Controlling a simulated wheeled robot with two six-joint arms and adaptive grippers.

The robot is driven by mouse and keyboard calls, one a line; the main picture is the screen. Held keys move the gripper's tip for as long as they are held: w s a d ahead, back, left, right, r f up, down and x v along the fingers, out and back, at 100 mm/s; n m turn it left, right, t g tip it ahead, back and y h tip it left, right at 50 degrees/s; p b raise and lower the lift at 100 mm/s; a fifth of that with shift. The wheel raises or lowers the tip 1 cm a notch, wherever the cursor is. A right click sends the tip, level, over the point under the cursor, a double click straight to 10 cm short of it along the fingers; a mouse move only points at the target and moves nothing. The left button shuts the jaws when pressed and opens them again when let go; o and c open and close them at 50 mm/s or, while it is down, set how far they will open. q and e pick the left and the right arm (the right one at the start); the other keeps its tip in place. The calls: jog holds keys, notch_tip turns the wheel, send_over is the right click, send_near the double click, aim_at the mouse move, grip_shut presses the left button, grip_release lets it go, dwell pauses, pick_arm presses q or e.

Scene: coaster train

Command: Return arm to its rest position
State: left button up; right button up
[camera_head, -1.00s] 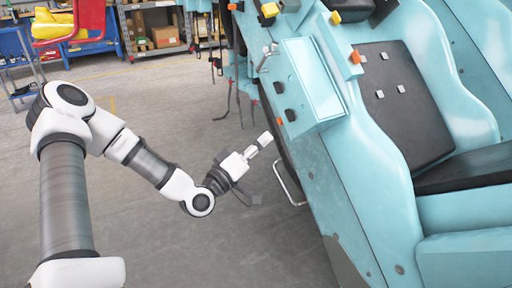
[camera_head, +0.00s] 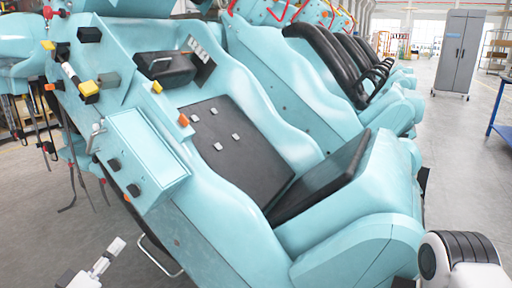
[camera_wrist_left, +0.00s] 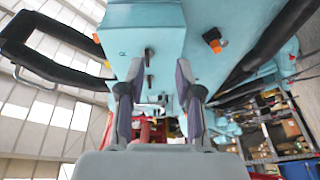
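My left gripper (camera_head: 104,262) shows at the lower left of the head view, beside the low side of the light-blue coaster car (camera_head: 250,225). It is apart from the car's metal side rail (camera_head: 160,256). In the left wrist view the two fingers of this gripper (camera_wrist_left: 158,92) stand apart with nothing held between them. A blue panel with small dark knobs is beyond the fingers. Most of my left arm is outside the head view. Part of my right arm (camera_head: 465,262) shows at the lower right corner of the head view; its gripper is out of view.
A control box (camera_head: 148,160) juts from the car, and loose straps (camera_head: 72,165) hang at its left. More seats with black restraints (camera_head: 325,60) run back to the right. Bare floor lies at the lower left and at the right, near a grey cabinet (camera_head: 458,55).

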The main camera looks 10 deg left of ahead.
pick_arm(q)
jog(key=s+d+f+m+g+h, duration=0.1)
jog(key=s+d+f+m+g, duration=0.1)
jog(key=d+f+g, duration=0.35)
jog(key=s+d+f+m+g, duration=0.2)
jog(key=s+d+f, duration=0.1)
jog(key=f, duration=0.6)
jog(key=s+d+f+m+g+h, duration=0.1)
jog(key=s+d+f+m+g, duration=0.15)
jog(key=d+f, duration=0.4)
jog(key=s+f+m+g+y, duration=0.1)
jog(key=s+f+g+y, duration=0.3)
jog(key=s+f+g, duration=0.8)
jog(key=s+a+r+t+p, duration=0.1)
jog(key=s+r+p, duration=0.2)
jog(key=r+p, duration=0.8)
jog(key=s+a+r+t+p, duration=0.1)
jog(key=s+r+p, duration=0.2)
jog(key=r+p, duration=0.9)
jog(key=shift+y+p, duration=0.4)
jog(key=shift+p, duration=0.1)
jog(key=shift+a, duration=0.1)
